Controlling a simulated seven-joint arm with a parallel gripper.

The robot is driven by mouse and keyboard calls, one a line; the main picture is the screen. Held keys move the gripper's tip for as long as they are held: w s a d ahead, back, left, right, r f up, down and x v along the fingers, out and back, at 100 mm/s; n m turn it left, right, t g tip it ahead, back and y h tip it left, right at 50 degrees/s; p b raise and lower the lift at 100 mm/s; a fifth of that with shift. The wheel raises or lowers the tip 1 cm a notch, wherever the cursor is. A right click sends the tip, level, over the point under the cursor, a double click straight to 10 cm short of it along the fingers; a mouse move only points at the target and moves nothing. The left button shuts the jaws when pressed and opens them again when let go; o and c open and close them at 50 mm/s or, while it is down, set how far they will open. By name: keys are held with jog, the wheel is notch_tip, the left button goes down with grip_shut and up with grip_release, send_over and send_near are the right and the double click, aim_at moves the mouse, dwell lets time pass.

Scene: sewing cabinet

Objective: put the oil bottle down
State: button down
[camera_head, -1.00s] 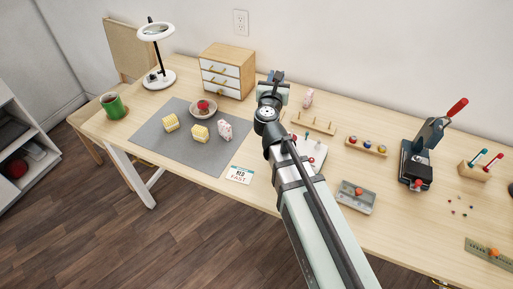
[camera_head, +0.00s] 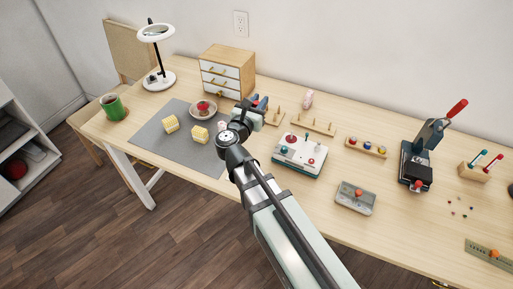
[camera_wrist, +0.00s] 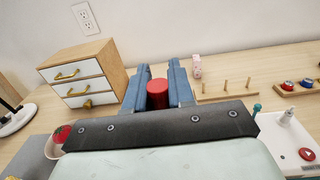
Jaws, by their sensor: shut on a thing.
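My gripper (camera_wrist: 158,88) points away from the wrist camera, with its two blue fingers on either side of a red cylindrical thing (camera_wrist: 157,93), which I take to be the oil bottle. Only its red top and upper side show; the rest is hidden behind my gripper's dark edge. In the head view my gripper (camera_head: 261,104) is over the table, just right of the drawer cabinet and left of the peg racks. I cannot tell whether the bottle touches the table.
The drawer cabinet (camera_head: 226,71) stands close to the left. A peg rack (camera_head: 315,127) and a white machine with knobs (camera_head: 300,155) are to the right. A bowl with a red thing (camera_head: 203,110) and yellow blocks lie on the grey mat (camera_head: 160,145). A pink patterned thing (camera_head: 308,99) stands behind.

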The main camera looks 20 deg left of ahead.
jog(key=shift+f, duration=5.15)
jog(key=shift+f, duration=0.1)
jog(key=c, duration=1)
grip_release()
jog(key=shift+o, duration=0.2)
jog(key=s, duration=1.2)
